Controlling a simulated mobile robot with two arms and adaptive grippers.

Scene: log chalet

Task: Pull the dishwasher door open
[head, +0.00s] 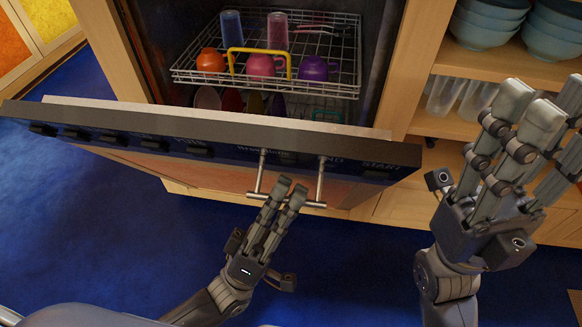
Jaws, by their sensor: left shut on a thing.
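The dishwasher door (110,120) is tilted partly open, its dark control panel edge facing up toward me. A metal bar handle (312,204) on two posts sticks out from the door front. My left gripper (279,192) is shut on the handle bar, near its middle. Its fingers hide part of the bar. My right gripper (540,112) is raised at the right, open and empty, apart from the door and in front of the shelves.
Inside, a wire rack (345,85) holds an orange mug (210,60), a pink mug (262,65), a purple mug (314,69) and tumblers. Lower dishes are partly hidden by the door. Shelves at right hold blue bowls (485,22) and glasses. Blue floor (90,230) is clear.

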